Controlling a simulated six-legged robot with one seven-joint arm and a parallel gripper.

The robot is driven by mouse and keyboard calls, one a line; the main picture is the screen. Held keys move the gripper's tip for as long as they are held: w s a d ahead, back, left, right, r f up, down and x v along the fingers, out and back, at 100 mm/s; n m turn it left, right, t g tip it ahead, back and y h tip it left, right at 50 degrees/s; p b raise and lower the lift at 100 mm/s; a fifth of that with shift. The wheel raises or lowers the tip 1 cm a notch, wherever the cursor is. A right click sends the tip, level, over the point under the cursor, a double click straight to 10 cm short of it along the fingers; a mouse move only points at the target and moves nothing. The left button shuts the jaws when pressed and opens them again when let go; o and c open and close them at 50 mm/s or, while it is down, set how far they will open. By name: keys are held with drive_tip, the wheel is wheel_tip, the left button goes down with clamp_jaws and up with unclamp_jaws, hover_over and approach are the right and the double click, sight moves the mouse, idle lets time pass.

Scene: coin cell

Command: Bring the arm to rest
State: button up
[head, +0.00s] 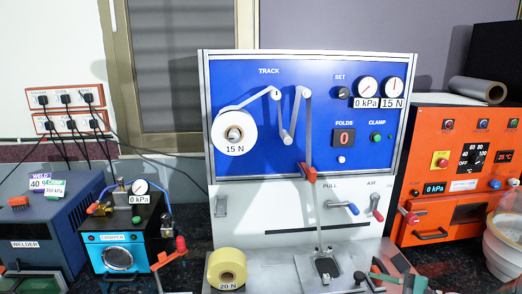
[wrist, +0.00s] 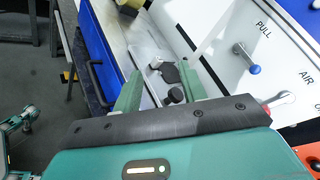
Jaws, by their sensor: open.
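My gripper (wrist: 158,88) shows in the wrist view with its two green fingers spread apart and nothing held between them. Beyond the fingertips is a small black fixture (wrist: 170,74) on the machine's steel base; I cannot tell whether the fingers touch it. In the head view, part of my gripper (head: 396,277) shows at the bottom right, in front of the blue-and-white winding machine (head: 235,80). Most of my arm is out of view there.
The blue PULL lever (wrist: 246,60) stands out close to the gripper. A red-handled AIR lever (head: 376,207) is nearby. A yellow tape roll (head: 227,268) sits at the machine's front left. A crimper (head: 120,245) and welder (head: 40,235) stand left, an orange oven (head: 455,170) right.

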drive_tip(key=s+a+r+n+g+h, duration=0.1)
drive_tip(key=s+a+n+g+h, duration=0.1)
drive_tip(key=s+a+n+g, duration=0.35)
drive_tip(key=s+a+n+g+h, duration=0.2)
drive_tip(key=a+n+g+h, duration=0.1)
drive_tip(key=a, duration=0.6)
drive_tip(key=s+a+r+n+t+h, duration=0.1)
drive_tip(key=s+r+n+t+h, duration=0.2)
drive_tip(key=s+r+n+h, duration=0.4)
drive_tip(key=shift+s+a+r+n+t, duration=0.2)
drive_tip(key=shift+a+r+n+t, duration=0.05)
drive_tip(key=shift+a+n+t, duration=0.1)
